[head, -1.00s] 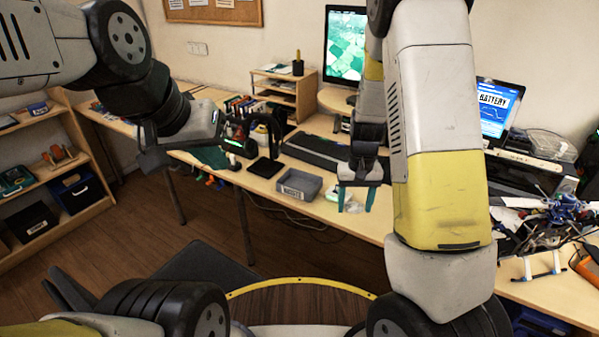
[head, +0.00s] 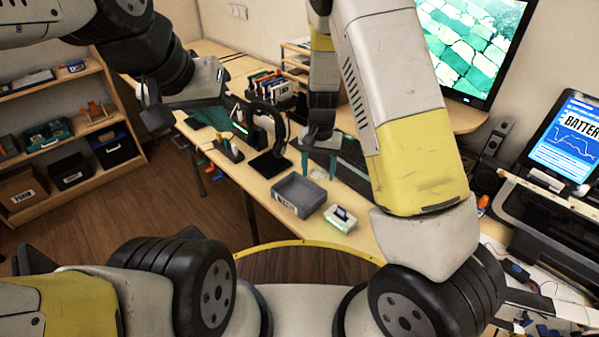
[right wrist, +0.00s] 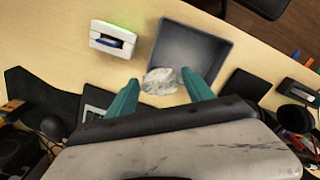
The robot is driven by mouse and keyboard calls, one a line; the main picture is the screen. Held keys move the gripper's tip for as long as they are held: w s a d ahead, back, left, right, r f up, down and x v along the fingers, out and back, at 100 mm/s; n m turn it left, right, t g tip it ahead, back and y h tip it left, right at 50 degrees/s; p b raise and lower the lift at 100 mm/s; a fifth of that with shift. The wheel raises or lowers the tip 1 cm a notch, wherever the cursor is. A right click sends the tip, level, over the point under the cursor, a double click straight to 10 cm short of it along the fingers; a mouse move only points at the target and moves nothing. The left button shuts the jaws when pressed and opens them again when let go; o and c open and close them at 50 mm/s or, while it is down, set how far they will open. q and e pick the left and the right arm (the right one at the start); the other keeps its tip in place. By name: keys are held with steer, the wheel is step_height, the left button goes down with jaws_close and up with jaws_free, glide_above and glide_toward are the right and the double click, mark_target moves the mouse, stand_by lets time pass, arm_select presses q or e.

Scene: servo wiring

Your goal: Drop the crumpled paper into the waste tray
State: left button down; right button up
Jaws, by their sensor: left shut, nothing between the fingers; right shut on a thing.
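The crumpled paper (right wrist: 160,81) is a pale, mottled ball between the teal fingertips of my right gripper (right wrist: 158,88), which is shut on it. In the right wrist view the paper overlaps the near left part of the grey waste tray (right wrist: 195,45), whose visible floor is empty. In the head view the tray (head: 308,208) stands near the table's front edge, and my right gripper (head: 318,165) appears just behind and right of it. The gap between paper and tray floor is unclear. My left gripper (head: 210,115) is shut and empty at the left, partly hidden by its wrist.
A small white device (head: 341,217) sits right of the tray. A black stand (head: 272,160) is behind it on the left. A monitor (head: 470,45) and a battery display (head: 568,135) stand further right. Shelves (head: 60,130) are at the far left.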

steer(key=a, duration=0.4)
glide_above(304, 199)
steer(key=shift+m, duration=0.4)
steer(key=shift+f, duration=3.4)
steer(key=o, duration=1.4)
step_height(304, 199, up, 8)
